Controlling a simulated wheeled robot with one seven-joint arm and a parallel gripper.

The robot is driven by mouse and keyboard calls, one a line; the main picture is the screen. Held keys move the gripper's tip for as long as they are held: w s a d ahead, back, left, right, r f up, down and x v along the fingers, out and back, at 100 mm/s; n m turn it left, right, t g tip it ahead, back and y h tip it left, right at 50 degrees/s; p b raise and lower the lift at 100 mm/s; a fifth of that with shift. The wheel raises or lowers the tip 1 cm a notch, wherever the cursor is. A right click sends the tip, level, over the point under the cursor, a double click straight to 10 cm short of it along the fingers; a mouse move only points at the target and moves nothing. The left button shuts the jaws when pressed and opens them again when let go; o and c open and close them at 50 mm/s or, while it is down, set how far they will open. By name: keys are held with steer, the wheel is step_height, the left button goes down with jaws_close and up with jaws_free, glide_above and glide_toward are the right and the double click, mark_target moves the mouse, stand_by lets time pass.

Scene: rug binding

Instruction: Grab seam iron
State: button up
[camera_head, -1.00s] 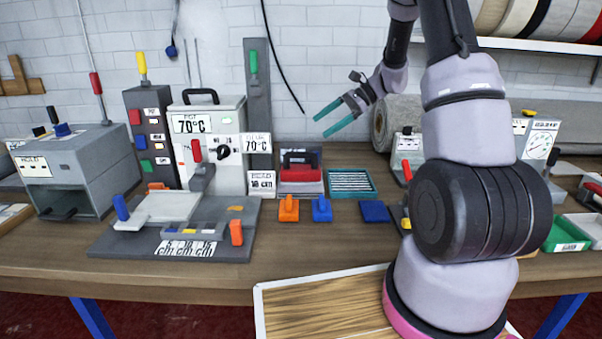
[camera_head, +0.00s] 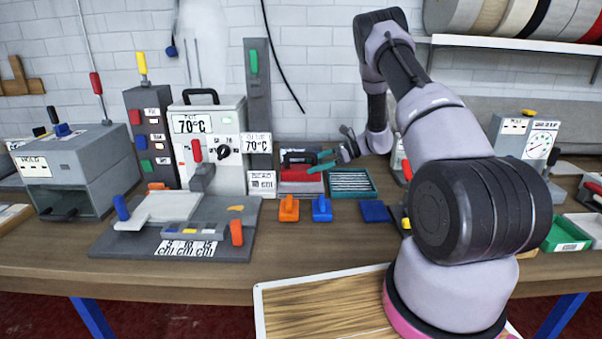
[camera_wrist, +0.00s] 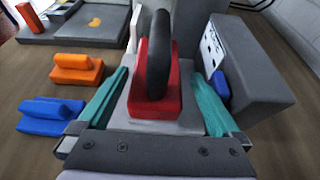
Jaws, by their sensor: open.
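The seam iron (camera_head: 298,173) has a red body and a black arched handle and sits on a light grey base on the bench. In the wrist view the iron (camera_wrist: 152,95) is in the middle, straight ahead of my gripper. My gripper (camera_head: 321,161) has teal fingers and is low at the iron's right side in the head view. In the wrist view my gripper (camera_wrist: 155,100) is open, with one finger on each side of the iron and its base. The fingers appear apart from the red body.
An orange block (camera_head: 289,208) and a blue block (camera_head: 322,208) stand in front of the iron. A teal-rimmed tray (camera_head: 374,193) lies to its right. The grey 70°C machine (camera_head: 222,150) stands left. A grey box (camera_wrist: 250,88) is close by the right finger.

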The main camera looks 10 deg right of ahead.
mark_target(301, 167)
steer(key=shift+x, duration=2.5)
steer(key=shift+s+a+r, duration=0.1)
steer(key=shift+s+a, duration=0.05)
jaws_close()
steer(key=shift+r, duration=0.1)
